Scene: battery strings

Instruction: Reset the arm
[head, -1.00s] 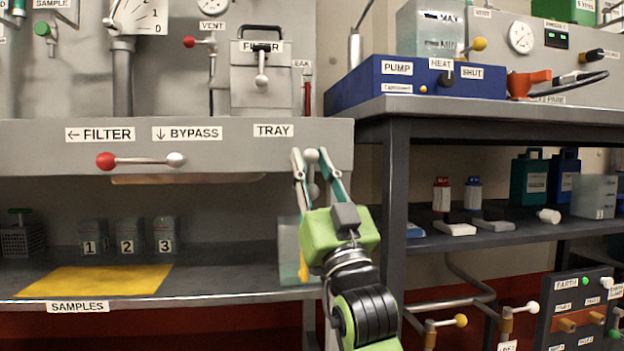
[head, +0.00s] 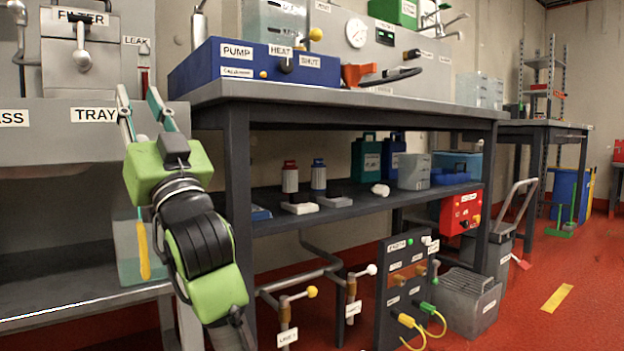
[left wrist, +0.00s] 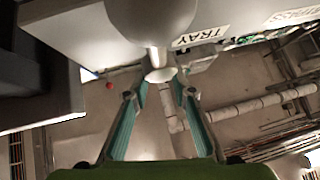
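My left gripper (head: 138,95) is raised in front of the grey panel's TRAY label (head: 95,115). Its two teal-lined fingers are spread apart with nothing held between them. In the left wrist view the open fingers (left wrist: 160,95) point toward a pale rounded knob (left wrist: 155,20) with a short stem and a flat disc end, close to the TRAY label. The disc lies near the gap between the fingertips; I cannot tell whether they touch it. My right gripper is not in view.
A dark workbench (head: 235,165) stands right of my left arm, with a blue pump box (head: 265,65) on top and bottles on its shelf. A clear container (head: 130,250) is beside my forearm. Valves and a socket panel (head: 405,290) stand low. Red floor (head: 540,290) is open at right.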

